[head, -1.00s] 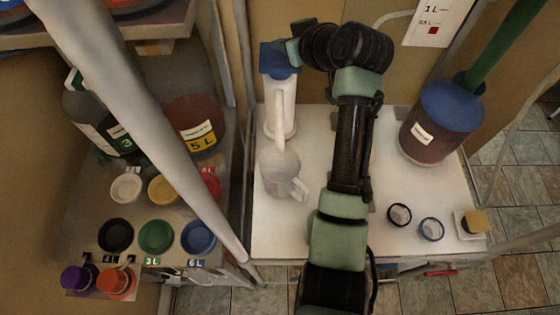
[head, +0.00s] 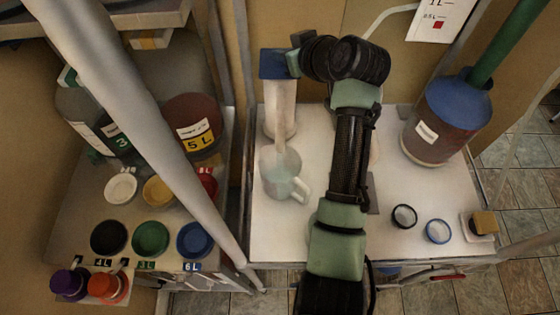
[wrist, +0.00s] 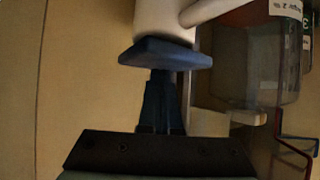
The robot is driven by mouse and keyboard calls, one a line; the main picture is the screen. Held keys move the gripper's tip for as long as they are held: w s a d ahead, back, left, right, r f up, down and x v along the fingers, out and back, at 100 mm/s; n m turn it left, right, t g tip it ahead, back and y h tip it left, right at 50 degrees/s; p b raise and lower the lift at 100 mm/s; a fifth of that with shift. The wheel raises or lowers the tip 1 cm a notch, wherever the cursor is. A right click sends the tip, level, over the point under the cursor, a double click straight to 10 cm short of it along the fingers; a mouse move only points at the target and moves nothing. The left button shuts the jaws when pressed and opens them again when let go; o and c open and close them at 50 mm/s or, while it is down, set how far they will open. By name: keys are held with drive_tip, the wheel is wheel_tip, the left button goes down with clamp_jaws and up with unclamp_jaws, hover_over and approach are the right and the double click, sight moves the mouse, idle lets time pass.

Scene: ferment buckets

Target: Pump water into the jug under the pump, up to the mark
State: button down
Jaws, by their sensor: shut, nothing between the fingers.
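The pump (head: 279,108) is a white column with a blue head (head: 277,63) at the back left of the white table. Its pale spout reaches down over the jug (head: 276,180). The jug is translucent, pale bluish, upright, with its handle to the right. Its mark and exact water level cannot be made out. My gripper (wrist: 160,73) is shut and empty, its fingertips at the blue head's near edge in the wrist view. In the head view my gripper (head: 294,63) is at the head's right side, partly hidden by my wrist.
A blue-lidded bucket (head: 426,150) with a green tube stands at the table's right. Two small dark rings and a block (head: 483,222) lie in front of it. A wall card (head: 438,12) shows litre marks. The left shelf holds containers and several coloured lids, behind a pale pole.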

drive_tip(key=shift+f, duration=0.3)
drive_tip(key=shift+r+p, duration=1.85)
drive_tip(key=shift+r, duration=0.6)
drive_tip(key=shift+f+b, duration=1.7)
drive_tip(key=shift+f, duration=0.8)
drive_tip(key=shift+r+p, duration=1.75)
drive_tip(key=shift+r, duration=0.75)
drive_tip(key=shift+f, duration=0.15)
